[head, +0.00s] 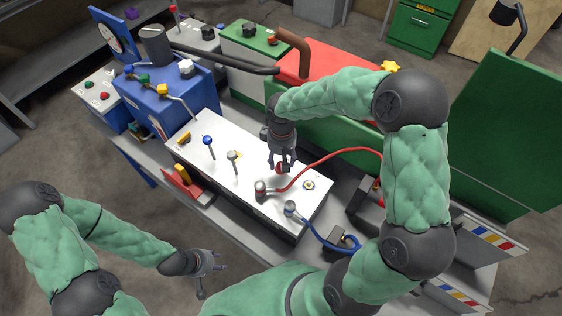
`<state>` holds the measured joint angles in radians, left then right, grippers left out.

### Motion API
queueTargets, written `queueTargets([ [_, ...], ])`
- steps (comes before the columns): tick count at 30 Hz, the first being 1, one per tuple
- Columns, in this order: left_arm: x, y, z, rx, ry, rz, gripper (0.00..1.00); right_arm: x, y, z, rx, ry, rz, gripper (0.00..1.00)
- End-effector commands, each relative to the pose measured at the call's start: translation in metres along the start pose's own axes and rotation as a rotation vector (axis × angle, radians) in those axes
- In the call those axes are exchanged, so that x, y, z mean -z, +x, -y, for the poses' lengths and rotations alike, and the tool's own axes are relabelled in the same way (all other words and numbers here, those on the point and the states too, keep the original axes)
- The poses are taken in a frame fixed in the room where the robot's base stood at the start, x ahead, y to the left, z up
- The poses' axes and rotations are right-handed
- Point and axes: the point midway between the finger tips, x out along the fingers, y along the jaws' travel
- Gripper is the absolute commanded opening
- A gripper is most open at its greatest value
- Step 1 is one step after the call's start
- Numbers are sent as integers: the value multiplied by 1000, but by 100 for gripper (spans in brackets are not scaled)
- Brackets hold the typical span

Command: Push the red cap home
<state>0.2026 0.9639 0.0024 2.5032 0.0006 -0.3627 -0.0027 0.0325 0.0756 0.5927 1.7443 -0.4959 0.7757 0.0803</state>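The red cap (282,169) is a small red thing at the top of the white panel box (205,174), partly hidden by my gripper. My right gripper (282,163) points down at it, with its fingertips at or just above the cap. Whether the fingers grip the cap or only touch it is too small to tell. My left gripper (213,281) is away from the panel, low in the view over the floor, with its fingers apart and nothing between them.
A red hose (325,158) and a blue hose (318,237) plug into the box near the cap. Levers with a blue knob (207,140) and a grey knob (232,156) stand to the left.

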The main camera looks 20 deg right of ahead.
Motion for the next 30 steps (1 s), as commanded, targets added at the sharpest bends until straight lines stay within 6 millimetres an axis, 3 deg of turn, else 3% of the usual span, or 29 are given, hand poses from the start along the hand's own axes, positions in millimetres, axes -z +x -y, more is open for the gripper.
queueTargets([
  [6,0,0,0,0,0,0,40,1,-46,0,-1,0,-5,57],
  [13,0,0,0,0,0,0,40,1,-80,0,0,0,-2,57],
  [19,0,0,0,0,0,0,40,0,-92,0,0,-1,-1,57],
  [30,0,0,0,0,0,0,40,0,-93,0,0,0,-1,57],
])
